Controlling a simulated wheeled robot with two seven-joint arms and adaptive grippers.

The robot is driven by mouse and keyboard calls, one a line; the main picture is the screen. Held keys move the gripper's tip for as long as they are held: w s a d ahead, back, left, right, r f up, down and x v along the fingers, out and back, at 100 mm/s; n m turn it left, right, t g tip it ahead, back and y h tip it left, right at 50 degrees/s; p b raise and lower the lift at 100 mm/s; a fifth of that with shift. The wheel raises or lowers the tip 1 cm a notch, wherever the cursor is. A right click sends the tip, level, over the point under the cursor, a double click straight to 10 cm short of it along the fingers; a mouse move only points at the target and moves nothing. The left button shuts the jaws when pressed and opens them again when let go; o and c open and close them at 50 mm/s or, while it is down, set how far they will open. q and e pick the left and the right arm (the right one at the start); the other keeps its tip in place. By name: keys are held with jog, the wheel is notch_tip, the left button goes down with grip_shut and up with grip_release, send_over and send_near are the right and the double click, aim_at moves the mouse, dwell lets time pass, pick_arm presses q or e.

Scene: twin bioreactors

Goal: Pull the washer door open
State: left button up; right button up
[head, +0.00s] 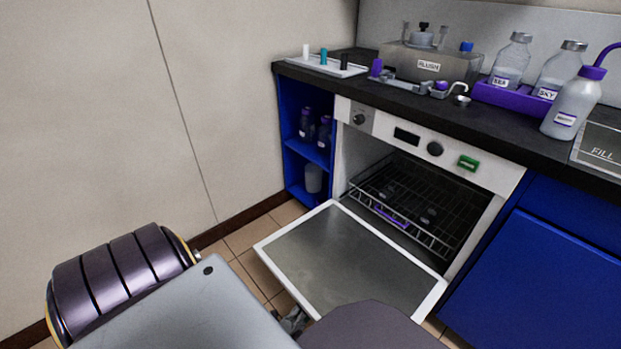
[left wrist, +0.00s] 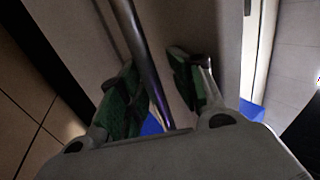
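The washer (head: 376,129) stands under the dark counter. Its door (head: 345,262) is hinged down and lies open, close to level, with the grey inner face up and a wire rack (head: 418,205) visible inside. My left gripper (head: 292,322) shows only in small part at the door's near left edge, mostly hidden by my arm. In the left wrist view my left gripper (left wrist: 153,62) is open, with a metal handle bar (left wrist: 143,60) running between its green-padded fingers. A gap shows between the bar and the right finger. My right gripper is not in view.
A blue open shelf (head: 295,130) with bottles is left of the washer, and a blue cabinet front (head: 545,270) is right of it. Bottles, a purple tray (head: 510,98) and a flush tank (head: 430,62) stand on the counter. Tiled floor (head: 250,237) shows left of the door.

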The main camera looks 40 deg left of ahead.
aim_at(311, 295)
pick_arm(q)
jog(key=shift+r, duration=0.45)
jog(key=shift+a+r, duration=0.1)
jog(key=shift+r, duration=4.45)
